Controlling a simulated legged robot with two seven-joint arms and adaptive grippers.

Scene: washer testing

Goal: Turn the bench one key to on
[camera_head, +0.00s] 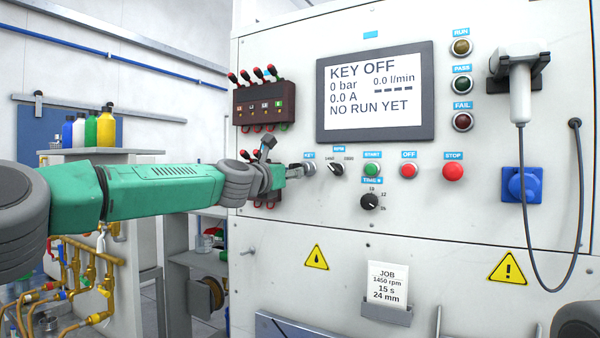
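The bench one key switch (309,168) sits under a blue KEY label on the white panel, left of the RPM knob. It is small and partly hidden by my gripper, so its angle is unclear. The screen (375,92) reads KEY OFF, 0 bar, 0.0 l/min, 0.0 A and NO RUN YET. My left gripper (283,162) reaches in from the left on a green arm, with its tip right beside the key. One dark finger part sticks up. I cannot tell whether it touches or grips the key. My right gripper is not in view.
Close to the key are the RPM knob (336,169), green START button (372,169), red OFF button (409,170), STOP button (453,171) and TIMER knob (370,201). A dark terminal box (264,103) with red-tipped levers is above my gripper. A job card (387,284) is below.

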